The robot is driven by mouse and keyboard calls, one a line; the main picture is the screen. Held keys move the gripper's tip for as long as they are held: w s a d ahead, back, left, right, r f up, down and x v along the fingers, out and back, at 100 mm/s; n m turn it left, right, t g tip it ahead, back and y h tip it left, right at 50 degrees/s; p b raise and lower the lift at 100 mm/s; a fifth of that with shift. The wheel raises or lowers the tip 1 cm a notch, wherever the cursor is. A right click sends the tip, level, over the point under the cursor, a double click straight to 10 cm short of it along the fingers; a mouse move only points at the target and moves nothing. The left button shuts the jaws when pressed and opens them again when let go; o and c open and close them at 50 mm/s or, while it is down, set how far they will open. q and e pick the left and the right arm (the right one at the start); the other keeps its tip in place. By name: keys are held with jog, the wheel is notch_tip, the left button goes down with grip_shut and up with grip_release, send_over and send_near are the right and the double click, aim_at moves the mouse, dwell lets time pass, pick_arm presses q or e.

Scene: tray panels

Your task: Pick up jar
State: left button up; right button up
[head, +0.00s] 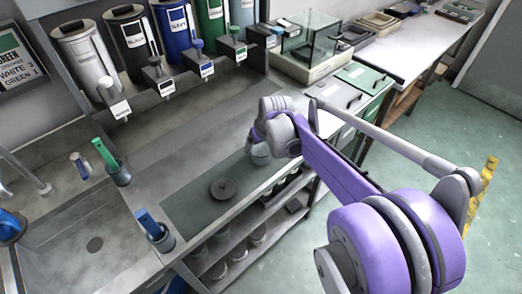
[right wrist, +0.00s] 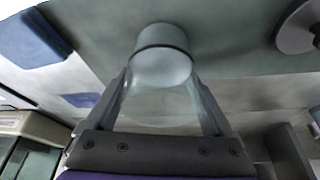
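The jar (right wrist: 162,70) is a clear glass vessel with a greyish band at its far end. In the right wrist view it stands between the two fingers of my right gripper (right wrist: 161,88), nearly filling the gap; I cannot tell whether the fingers press on it. In the head view the jar (head: 261,155) shows partly below my right gripper (head: 256,138), at the counter's front edge; the wrist hides the rest. My left gripper is not in view.
A dark round disc (head: 222,188) lies on the counter left of the jar. Blue-handled (head: 153,230) and green-handled (head: 112,161) tools stand in cups near the sink. Labelled dispensers (head: 174,30) line the back. A glass case (head: 308,45) stands beyond. The counter's middle is clear.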

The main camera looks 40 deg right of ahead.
grip_shut()
notch_tip(320, 180, up, 10)
jog(key=shift+p, duration=0.45)
